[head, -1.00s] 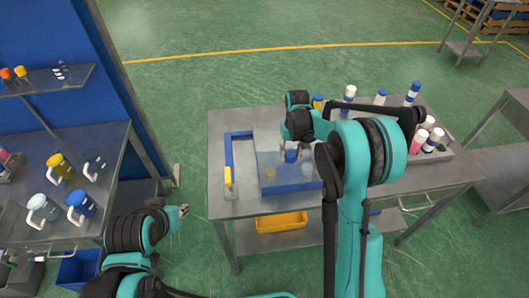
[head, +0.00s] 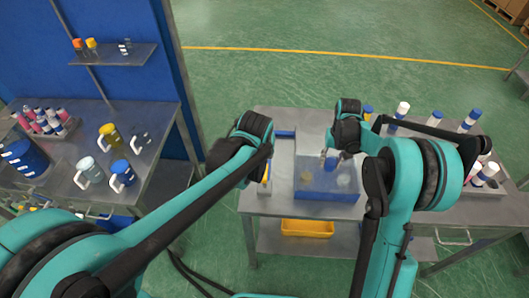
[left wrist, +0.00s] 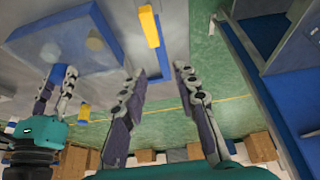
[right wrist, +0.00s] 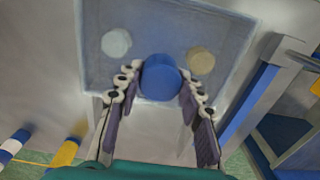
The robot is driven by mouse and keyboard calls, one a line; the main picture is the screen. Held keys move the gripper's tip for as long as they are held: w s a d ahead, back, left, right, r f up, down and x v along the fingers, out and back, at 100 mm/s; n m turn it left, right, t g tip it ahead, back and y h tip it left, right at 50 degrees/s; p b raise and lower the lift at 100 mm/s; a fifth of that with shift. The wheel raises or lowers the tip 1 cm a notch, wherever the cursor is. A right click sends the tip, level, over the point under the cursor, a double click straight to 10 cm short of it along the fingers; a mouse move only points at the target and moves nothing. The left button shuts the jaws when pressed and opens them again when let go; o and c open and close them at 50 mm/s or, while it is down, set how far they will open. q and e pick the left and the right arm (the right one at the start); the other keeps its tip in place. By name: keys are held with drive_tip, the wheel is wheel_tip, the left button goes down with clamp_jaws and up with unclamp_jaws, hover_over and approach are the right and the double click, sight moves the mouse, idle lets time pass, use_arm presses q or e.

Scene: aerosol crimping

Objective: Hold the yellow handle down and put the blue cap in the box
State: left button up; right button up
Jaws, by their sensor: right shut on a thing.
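The yellow handle (head: 265,174) is partly hidden behind my left arm in the head view. In the left wrist view the handle (left wrist: 149,25) stands just beyond the left gripper. My left gripper (left wrist: 157,72) is open and empty, its fingertips apart from the handle. My right gripper (right wrist: 158,76) is shut on the blue cap (right wrist: 160,78), which also shows in the head view (head: 331,162). The cap is over the clear-walled box with a blue base (head: 325,192); I cannot tell whether it is below the rim.
In the right wrist view a pale round piece (right wrist: 116,43) and a beige round piece (right wrist: 200,61) lie in the box. White and blue bottles (head: 470,121) stand right on the metal table. A yellow bin (head: 307,228) is below. Mugs (head: 122,175) stand on the left bench.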

use_arm(q)
drive_tip(key=shift+w+d+f, duration=0.4)
drive_tip(key=shift+d, duration=0.1)
